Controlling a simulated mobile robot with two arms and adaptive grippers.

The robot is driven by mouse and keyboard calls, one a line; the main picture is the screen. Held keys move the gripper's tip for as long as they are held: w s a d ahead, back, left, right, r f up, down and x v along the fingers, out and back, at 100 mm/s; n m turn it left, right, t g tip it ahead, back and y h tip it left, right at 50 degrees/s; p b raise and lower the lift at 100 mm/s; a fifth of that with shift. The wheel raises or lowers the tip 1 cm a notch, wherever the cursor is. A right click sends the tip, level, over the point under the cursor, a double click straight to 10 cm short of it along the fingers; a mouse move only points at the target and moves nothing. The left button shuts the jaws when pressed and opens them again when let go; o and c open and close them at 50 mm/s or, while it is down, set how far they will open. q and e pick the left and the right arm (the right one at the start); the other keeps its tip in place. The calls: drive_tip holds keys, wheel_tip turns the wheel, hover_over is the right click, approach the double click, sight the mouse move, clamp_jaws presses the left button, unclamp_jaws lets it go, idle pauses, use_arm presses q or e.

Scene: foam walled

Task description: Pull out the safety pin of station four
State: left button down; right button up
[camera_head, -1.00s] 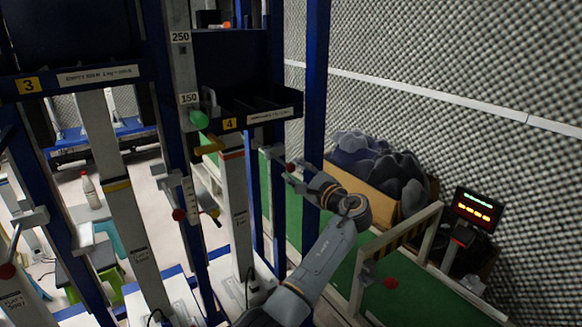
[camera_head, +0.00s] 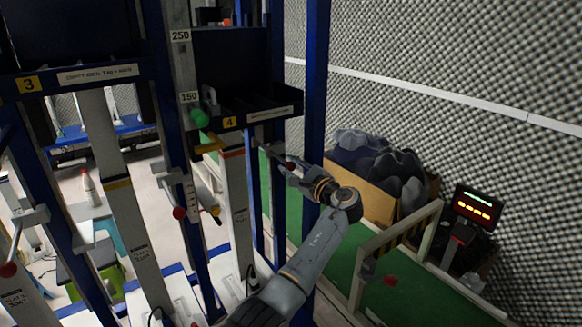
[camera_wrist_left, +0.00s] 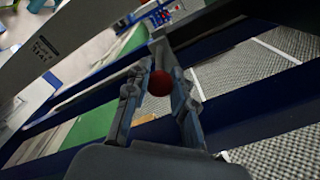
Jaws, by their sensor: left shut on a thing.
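Station four carries a yellow label "4" (camera_head: 229,122) on its dark tray. The red ball knob (camera_head: 290,166) of a pin shows at the right of station four's upright, small in the head view. My left gripper (camera_head: 285,169) is at this knob. In the left wrist view the red ball (camera_wrist_left: 160,83) sits between the two fingers of my left gripper (camera_wrist_left: 163,75), which are shut on it. A grey bar or bracket lies just beyond the ball. The pin's shaft is hidden. My right gripper is in neither view.
Another red knob (camera_head: 179,213) is lower left. A blue post (camera_head: 315,100) stands close to my arm. A box of dark items (camera_head: 360,185) and a lit display (camera_head: 476,207) stand right.

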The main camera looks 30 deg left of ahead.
use_arm(q)
drive_tip(key=p+v, duration=0.1)
drive_tip(key=v, duration=0.3)
drive_tip(key=shift+r+p, duration=0.1)
drive_tip(key=shift+p, duration=0.3)
drive_tip(key=shift+s+d, duration=0.15)
drive_tip(key=shift+d, duration=0.15)
drive_tip(key=shift+a+f, duration=0.15)
drive_tip(key=shift+f, duration=0.1)
drive_tip(key=c, duration=1.4)
unclamp_jaws()
drive_tip(key=shift+r, duration=0.15)
drive_tip(key=shift+d, duration=0.3)
drive_tip(key=v, duration=1.2)
drive_tip(key=shift+a, duration=0.1)
